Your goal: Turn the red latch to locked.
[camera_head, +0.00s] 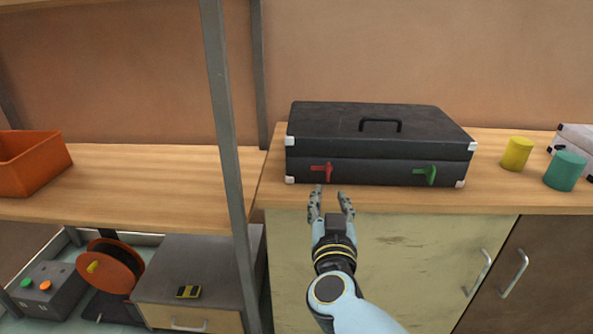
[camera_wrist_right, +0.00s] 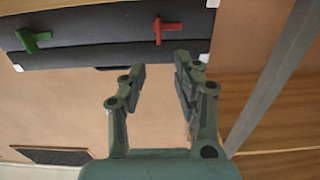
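The red latch (camera_head: 321,170) is on the front face of a closed black case (camera_head: 350,171), near its left end. Its lever points sideways to the left in the head view. In the right wrist view the red latch (camera_wrist_right: 166,28) is at the top, just beyond the fingertips. My right gripper (camera_head: 331,195) is open and empty, in front of and slightly below the red latch, apart from it. The open fingers also show in the right wrist view (camera_wrist_right: 158,75). My left gripper is not in view.
A green latch (camera_head: 425,174) is on the case's right side. A yellow cylinder (camera_head: 517,154) and a green cylinder (camera_head: 565,170) stand to the right. A grey upright post (camera_head: 228,130) rises left of the case. An orange bin (camera_head: 38,165) is at far left.

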